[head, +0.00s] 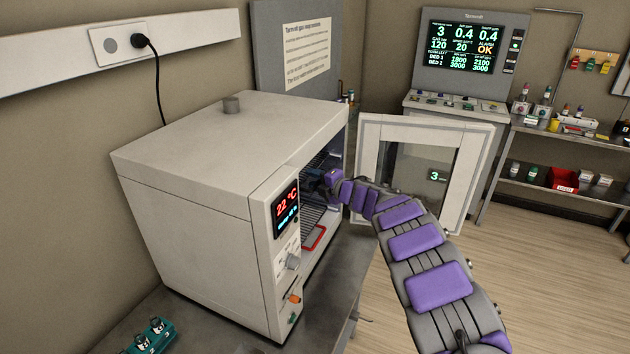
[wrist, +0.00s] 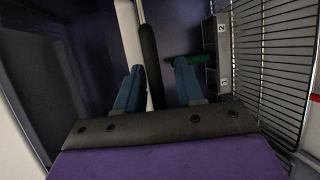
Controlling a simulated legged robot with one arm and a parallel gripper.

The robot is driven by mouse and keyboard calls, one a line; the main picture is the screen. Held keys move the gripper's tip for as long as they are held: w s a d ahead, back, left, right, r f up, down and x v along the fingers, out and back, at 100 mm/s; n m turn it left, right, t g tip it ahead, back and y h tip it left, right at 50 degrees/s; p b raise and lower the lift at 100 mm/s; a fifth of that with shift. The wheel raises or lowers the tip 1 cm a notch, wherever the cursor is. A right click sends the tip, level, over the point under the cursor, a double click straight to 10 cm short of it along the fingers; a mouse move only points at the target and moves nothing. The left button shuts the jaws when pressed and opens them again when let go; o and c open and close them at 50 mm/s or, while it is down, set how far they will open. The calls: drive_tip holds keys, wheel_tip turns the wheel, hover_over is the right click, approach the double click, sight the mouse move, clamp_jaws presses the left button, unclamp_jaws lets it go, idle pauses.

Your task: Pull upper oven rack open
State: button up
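The oven (head: 225,190) is a pale box on a grey bench, and its front is open. My gripper (head: 322,182) is inside the upper part of the opening. The wrist view shows its two blue fingers (wrist: 158,68) standing apart. A dark rounded bar (wrist: 149,50) shows between them; I cannot tell whether they touch it. A green strip (wrist: 185,58) lies partly behind the right finger. A wire rack (wrist: 268,50) is on the right of the wrist view. A lower rack with a red front handle (head: 315,238) shows below my gripper. The upper rack is mostly hidden in the head view.
A grey plate marked 1 and 2 (wrist: 222,55) stands beside the wire rack. A teal holder (head: 150,337) is on the bench. The floor at right is clear.

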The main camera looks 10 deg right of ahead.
drive_tip(key=shift+d, duration=0.25)
drive_tip(key=shift+c, duration=0.3)
drive_tip(key=shift+a, duration=0.1)
drive_tip(key=c, duration=0.6)
drive_tip(key=shift+f, duration=0.15)
clamp_jaws()
